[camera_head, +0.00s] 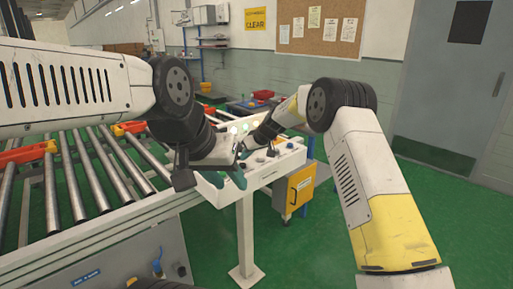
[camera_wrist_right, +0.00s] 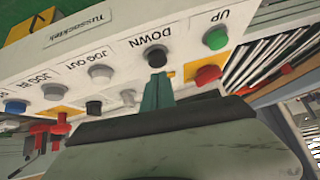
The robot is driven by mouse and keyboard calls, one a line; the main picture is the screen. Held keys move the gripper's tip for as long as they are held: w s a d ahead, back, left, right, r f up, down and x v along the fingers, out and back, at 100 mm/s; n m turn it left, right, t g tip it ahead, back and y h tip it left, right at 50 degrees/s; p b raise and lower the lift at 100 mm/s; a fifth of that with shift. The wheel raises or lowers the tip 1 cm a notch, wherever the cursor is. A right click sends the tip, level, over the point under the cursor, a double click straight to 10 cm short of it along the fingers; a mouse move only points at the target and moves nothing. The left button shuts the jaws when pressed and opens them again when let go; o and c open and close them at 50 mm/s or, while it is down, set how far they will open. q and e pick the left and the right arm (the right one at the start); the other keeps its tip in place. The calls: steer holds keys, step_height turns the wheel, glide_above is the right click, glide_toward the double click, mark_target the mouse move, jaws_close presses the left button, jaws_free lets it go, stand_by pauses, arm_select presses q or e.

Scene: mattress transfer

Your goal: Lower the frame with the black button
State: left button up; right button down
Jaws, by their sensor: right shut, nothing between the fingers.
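The black button (camera_wrist_right: 156,56) labelled DOWN sits on a white control panel (camera_wrist_right: 120,45), which shows in the right wrist view. My right gripper's teal fingers (camera_wrist_right: 157,92) are shut and empty, with their tips right at the black button; I cannot tell whether they touch it. In the head view the right gripper (camera_head: 246,147) is over the panel box (camera_head: 262,174), small and partly hidden. My left gripper (camera_head: 226,180) is by the left end of the box, its two teal fingers apart and nothing seen between them. No lift frame can be clearly made out.
A green button (camera_wrist_right: 216,38) labelled UP is right of the black one, with a red button (camera_wrist_right: 207,75) below it. Other buttons line the panel to the left. A roller conveyor (camera_head: 85,185) fills the left. Green floor (camera_head: 320,235) is open between the panel and my right arm.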

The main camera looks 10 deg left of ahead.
steer(key=shift+s+f, duration=0.1)
steer(key=shift+f, duration=0.6)
